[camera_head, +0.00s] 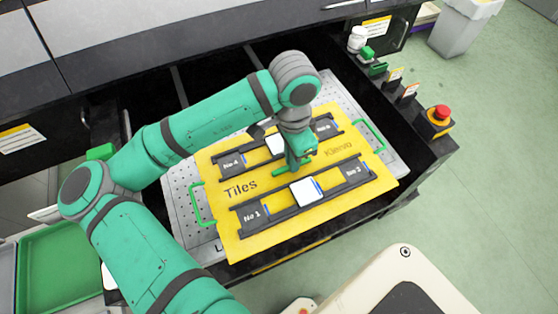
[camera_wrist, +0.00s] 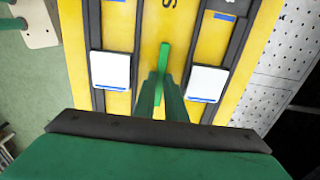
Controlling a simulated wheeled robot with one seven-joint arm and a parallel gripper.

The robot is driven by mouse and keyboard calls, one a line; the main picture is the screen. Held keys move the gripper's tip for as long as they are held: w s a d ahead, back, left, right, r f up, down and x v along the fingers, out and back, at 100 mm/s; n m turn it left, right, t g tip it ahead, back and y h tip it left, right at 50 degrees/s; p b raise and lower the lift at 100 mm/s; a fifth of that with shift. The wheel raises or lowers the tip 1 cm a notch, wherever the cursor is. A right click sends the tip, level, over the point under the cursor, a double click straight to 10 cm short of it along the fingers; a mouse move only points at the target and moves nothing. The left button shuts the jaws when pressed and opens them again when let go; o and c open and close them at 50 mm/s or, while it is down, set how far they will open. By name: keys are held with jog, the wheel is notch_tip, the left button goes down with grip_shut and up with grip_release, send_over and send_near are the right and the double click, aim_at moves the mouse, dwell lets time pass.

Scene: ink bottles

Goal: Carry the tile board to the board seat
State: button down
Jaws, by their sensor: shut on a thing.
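The tile board (camera_head: 233,236) is a yellow plate marked "Tiles" and "Klervo", with green handles at its ends and black rails numbered at the ends. One white tile (camera_head: 305,191) sits in the front rail and another (camera_head: 275,144) in the rear rail, partly behind my arm. My gripper (camera_head: 302,160) is over the board's middle, shut on a green grip there. In the wrist view my gripper (camera_wrist: 162,98) holds this green bar between the two tiles. The board lies over a perforated metal plate (camera_head: 186,200) and reaches past its front edge. I cannot tell which surface is the board seat.
A red emergency button (camera_head: 438,114) on a yellow box, small card holders (camera_head: 408,92) and a white bottle (camera_head: 357,39) line the right side. A green tray (camera_head: 60,265) is at lower left. Open floor (camera_head: 480,170) lies right.

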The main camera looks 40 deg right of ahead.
aim_at(282, 146)
jog(key=s+a+r, duration=0.4)
jog(key=s+r, duration=0.1)
jog(key=shift+s+a, duration=0.25)
jog(key=shift+a, duration=0.1)
jog(key=w+d+f, duration=0.1)
jog(key=w, duration=0.1)
jog(key=w+d+f, duration=0.1)
jog(key=w, duration=0.2)
jog(key=w+d+f, duration=0.2)
jog(key=shift+w+d, duration=0.1)
jog(key=shift+w, duration=0.3)
jog(key=w+f, duration=0.1)
jog(key=w+d+f, duration=0.1)
jog(key=f, duration=0.1)
jog(key=w+d+f, duration=0.1)
jog(key=shift+w+f, duration=0.2)
jog(key=shift+f, duration=0.15)
jog(key=shift+w+f, duration=0.25)
jog(key=shift+f, duration=0.1)
jog(key=shift+w+d+f, duration=0.15)
jog(key=shift+f, duration=1.55)
jog(key=shift+f, duration=0.25)
jog(key=c, duration=1.8)
grip_release()
